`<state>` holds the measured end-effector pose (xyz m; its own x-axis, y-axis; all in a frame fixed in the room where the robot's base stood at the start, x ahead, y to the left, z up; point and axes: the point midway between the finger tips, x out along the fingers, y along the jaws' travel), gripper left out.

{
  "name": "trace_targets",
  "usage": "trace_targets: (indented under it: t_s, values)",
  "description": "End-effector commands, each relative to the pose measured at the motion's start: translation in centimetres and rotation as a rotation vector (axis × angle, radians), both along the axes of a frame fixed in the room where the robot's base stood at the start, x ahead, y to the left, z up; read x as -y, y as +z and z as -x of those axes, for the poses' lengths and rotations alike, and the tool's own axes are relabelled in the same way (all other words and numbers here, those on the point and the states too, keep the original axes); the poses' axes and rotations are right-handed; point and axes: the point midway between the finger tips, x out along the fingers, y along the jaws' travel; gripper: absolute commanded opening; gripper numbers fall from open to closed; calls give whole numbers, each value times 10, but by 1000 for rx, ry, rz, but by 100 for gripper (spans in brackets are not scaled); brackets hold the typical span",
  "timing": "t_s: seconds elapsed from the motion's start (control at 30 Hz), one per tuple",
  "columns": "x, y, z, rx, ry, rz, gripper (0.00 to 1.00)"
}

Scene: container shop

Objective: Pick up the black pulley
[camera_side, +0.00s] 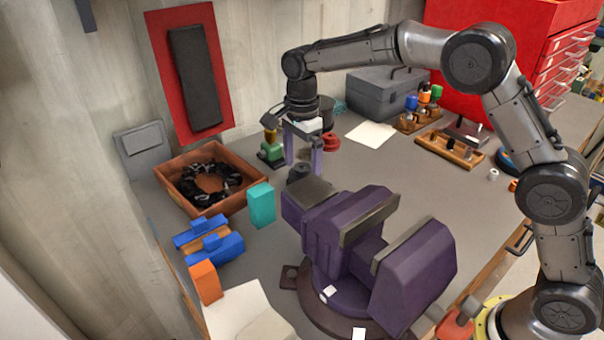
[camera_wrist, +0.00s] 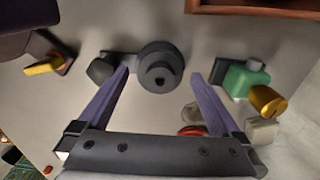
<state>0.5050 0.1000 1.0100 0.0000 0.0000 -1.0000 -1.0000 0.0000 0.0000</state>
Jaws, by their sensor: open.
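The black pulley (camera_wrist: 160,64) is a dark, stepped round piece with a hole in its middle. In the wrist view it stands on the grey bench top, ahead of and between the fingertips. In the side view a dark piece that looks like it (camera_side: 299,173) shows below my gripper, partly hidden by the vise. My gripper (camera_side: 303,168) points down over the bench, its two purple fingers apart. In the wrist view my gripper (camera_wrist: 160,74) is open and empty, with one finger on each side of the pulley. I cannot tell the exact height gap.
A dark knob-like piece (camera_wrist: 102,69) is close left of the pulley. A green block (camera_wrist: 247,80) and yellow piece (camera_wrist: 267,101) lie right. The purple vise (camera_side: 345,225) stands in front, a wooden tray (camera_side: 232,206) to the left. A red piece (camera_side: 331,142) is behind.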

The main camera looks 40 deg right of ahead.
Motion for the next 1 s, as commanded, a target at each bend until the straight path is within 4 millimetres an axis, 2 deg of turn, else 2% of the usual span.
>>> trace_targets:
  t_s: [0.1,0.3,0.37,0.87,1.0]
  values:
    - [0,-7,0,-1,0,0,100]
    - [0,-7,0,0,0,0,100]
    - [0,-7,0,0,0,0,91]
    - [0,-6,0,0,0,0,1]
    - [0,-6,0,2,0,-1,0]
